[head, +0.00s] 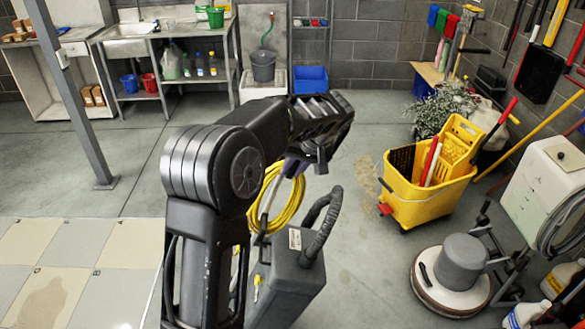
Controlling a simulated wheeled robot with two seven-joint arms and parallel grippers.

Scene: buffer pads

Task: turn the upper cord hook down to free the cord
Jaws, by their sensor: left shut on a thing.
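My left arm rises from the bottom and bends over to the right, with my left gripper (304,166) pointing down at the top of the yellow cord (289,208). The cord hangs in a coil of several loops on the grey machine (288,285) with its dark looped handle. The gripper is shut at the upper cord hook (294,169), a small greyish piece at the top of the coil. The hook is mostly hidden by the gripper and wrist, so its exact angle cannot be told. The cord's left side is partly behind my arm. My right gripper is out of view.
A yellow mop bucket (428,172) and a round floor polisher (453,272) stand to the right. A white box unit (545,185) and bottles are at the far right. A sink bench (130,32) stands at the back left. Open floor lies behind the machine.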

